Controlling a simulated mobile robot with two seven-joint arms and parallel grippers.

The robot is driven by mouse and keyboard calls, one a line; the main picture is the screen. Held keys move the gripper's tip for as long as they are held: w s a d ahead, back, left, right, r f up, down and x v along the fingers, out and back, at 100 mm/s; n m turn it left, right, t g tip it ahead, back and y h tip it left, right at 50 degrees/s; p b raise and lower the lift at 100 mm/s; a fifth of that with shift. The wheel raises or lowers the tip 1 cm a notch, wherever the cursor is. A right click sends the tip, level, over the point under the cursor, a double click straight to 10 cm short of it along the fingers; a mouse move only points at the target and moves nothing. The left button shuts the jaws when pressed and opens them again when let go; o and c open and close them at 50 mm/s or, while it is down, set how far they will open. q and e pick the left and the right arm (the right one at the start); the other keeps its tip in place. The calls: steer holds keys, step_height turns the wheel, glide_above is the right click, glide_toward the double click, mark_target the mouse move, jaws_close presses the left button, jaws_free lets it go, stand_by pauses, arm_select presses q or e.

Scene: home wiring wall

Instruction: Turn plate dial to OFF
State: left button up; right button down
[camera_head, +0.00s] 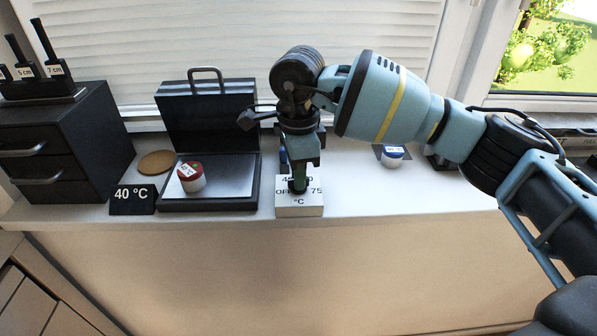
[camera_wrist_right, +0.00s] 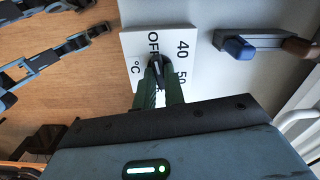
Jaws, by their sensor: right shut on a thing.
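The plate dial is on a white box (camera_head: 300,210) at the front edge of the sill, marked OFF, 75 and °C, with other numbers partly covered. In the right wrist view the same white box (camera_wrist_right: 138,50) shows OFF, 40, 50 and °C. My right gripper (camera_head: 298,187) points down onto the box and is shut on the dark dial knob (camera_wrist_right: 157,68), which sits between its green fingertips. The fingers cover much of the knob, so I cannot tell exactly which mark it points to. My left gripper is not in view.
Left of the dial is an open black case with a grey plate (camera_head: 222,178), holding a red-topped jar (camera_head: 191,177). A 40 °C sign (camera_head: 132,200), a cork disc (camera_head: 156,162) and a black drawer unit (camera_head: 60,140) stand further left.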

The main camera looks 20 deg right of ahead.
steer(key=c, duration=1.6)
jaws_free()
steer(key=shift+c, duration=0.2)
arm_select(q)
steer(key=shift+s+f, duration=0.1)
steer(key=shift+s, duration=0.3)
arm_select(e)
steer(key=shift+o, duration=0.8)
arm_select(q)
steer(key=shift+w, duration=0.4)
arm_select(e)
steer(key=shift+r, duration=3.9)
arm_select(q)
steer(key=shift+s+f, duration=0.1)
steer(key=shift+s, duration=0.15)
arm_select(e)
steer(key=shift+f, duration=0.1)
